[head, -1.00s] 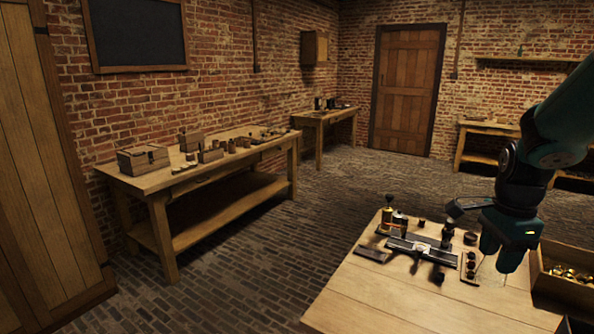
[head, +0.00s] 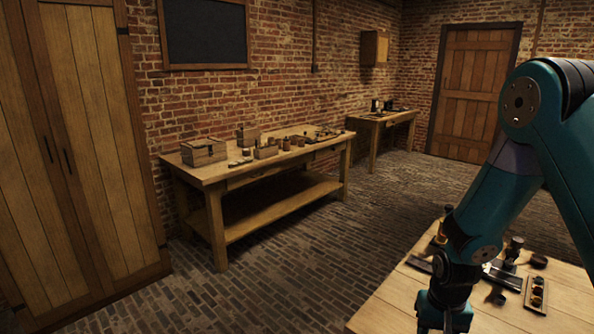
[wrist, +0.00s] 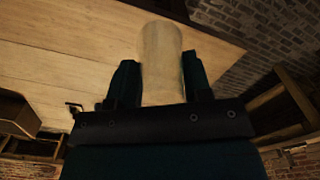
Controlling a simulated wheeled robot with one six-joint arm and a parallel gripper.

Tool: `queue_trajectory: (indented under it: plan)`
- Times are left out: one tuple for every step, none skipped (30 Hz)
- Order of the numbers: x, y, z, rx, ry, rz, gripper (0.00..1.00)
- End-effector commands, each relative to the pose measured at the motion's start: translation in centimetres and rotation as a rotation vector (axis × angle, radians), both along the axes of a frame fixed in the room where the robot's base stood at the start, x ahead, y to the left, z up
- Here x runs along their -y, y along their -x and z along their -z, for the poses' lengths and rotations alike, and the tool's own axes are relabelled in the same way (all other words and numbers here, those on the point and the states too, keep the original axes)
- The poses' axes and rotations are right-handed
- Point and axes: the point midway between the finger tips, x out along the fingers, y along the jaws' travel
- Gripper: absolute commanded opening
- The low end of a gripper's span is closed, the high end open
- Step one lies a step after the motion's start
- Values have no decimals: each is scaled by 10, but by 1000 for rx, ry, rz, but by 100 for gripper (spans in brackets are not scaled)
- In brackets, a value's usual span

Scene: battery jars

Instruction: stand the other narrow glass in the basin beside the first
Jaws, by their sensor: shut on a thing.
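My gripper (wrist: 155,88) is shut on a pale, translucent narrow glass (wrist: 162,55), which sits between the two dark fingers in the wrist view. The glass is held above or beside the light wooden table top (wrist: 60,50); I cannot tell its exact height. In the head view my gripper (head: 444,318) is at the bottom edge, by the near left edge of the table, and the glass cannot be made out there. I cannot make out the basin or the first glass in either view.
The near table (head: 400,312) carries a dark instrument and a small tray of jars (head: 536,295). A long workbench (head: 215,178) with boxes and small jars stands along the brick wall. A tall wooden cupboard (head: 90,150) is at left. The brick floor between is clear.

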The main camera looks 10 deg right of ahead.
Motion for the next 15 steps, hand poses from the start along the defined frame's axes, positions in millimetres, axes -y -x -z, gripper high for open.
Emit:
queue_trajectory:
  plan:
    - [-11,1,10,-4,0,-76,11]
    - [-16,2,15,-4,0,-117,11]
    - [-22,3,22,-3,0,-174,11]
    - [-27,4,26,-3,0,-212,11]
    - [-32,5,31,-3,0,-251,11]
    - [-38,6,37,-3,0,-301,11]
    - [-42,7,41,-3,0,-339,11]
    - [-42,7,48,0,1,-349,11]
    - [-41,6,54,2,0,-341,11]
    - [-41,6,57,2,0,-339,11]
    - [-40,6,60,2,0,-338,11]
    - [-40,6,66,1,0,-337,11]
    - [-40,6,71,1,0,-337,11]
    - [-40,6,75,1,0,-336,11]
    - [-40,6,81,1,0,-336,11]
